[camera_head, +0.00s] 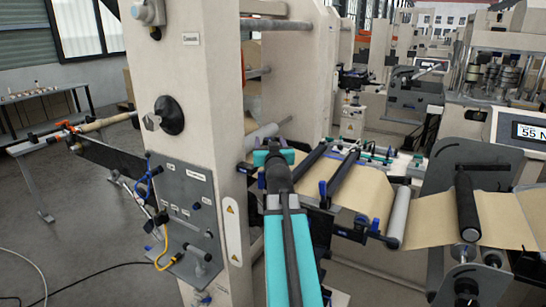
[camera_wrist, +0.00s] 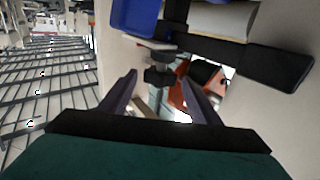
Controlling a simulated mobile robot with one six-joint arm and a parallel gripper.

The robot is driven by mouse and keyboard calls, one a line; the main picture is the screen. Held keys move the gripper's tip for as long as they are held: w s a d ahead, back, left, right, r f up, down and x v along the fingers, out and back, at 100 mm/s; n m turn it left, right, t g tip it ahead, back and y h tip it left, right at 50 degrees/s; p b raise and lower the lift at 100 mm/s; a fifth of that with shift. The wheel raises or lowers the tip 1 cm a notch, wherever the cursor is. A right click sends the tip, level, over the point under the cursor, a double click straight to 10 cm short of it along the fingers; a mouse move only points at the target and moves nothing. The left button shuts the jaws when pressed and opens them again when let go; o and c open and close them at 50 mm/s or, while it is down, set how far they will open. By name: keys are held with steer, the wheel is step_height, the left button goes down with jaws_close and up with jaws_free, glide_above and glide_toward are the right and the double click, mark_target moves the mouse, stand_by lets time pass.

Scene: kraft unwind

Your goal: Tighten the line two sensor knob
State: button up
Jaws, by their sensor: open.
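My gripper (camera_wrist: 160,80) is open in the wrist view, with its two dark fingers spread apart. A small black knob (camera_wrist: 158,75) on a short stem shows between and beyond the fingertips; no label is readable, so I cannot tell whether it is the line two sensor knob. I see no finger closed on it. In the head view my teal arm reaches forward beside the beige machine column, and my gripper end (camera_head: 273,157) is near the web rollers. The knob is not clear in that view.
A blue part (camera_wrist: 135,17) and a black bar (camera_wrist: 270,63) lie above the knob in the wrist view. An orange part (camera_wrist: 188,98) is just behind the right finger. In the head view, brown kraft web (camera_head: 360,190) and rollers fill the right of the beige column (camera_head: 200,60).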

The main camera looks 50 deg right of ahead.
steer(key=b+v, duration=0.3)
steer(key=v, duration=0.1)
steer(key=shift+f, duration=0.15)
steer(key=b, duration=0.3)
steer(key=shift+s+a, duration=0.25)
steer(key=b+v, duration=0.2)
steer(key=b, duration=0.4)
steer(key=shift+d, duration=0.1)
steer(key=shift+b+v, duration=2.7)
steer(key=shift+b, duration=1.05)
steer(key=shift+r, duration=0.2)
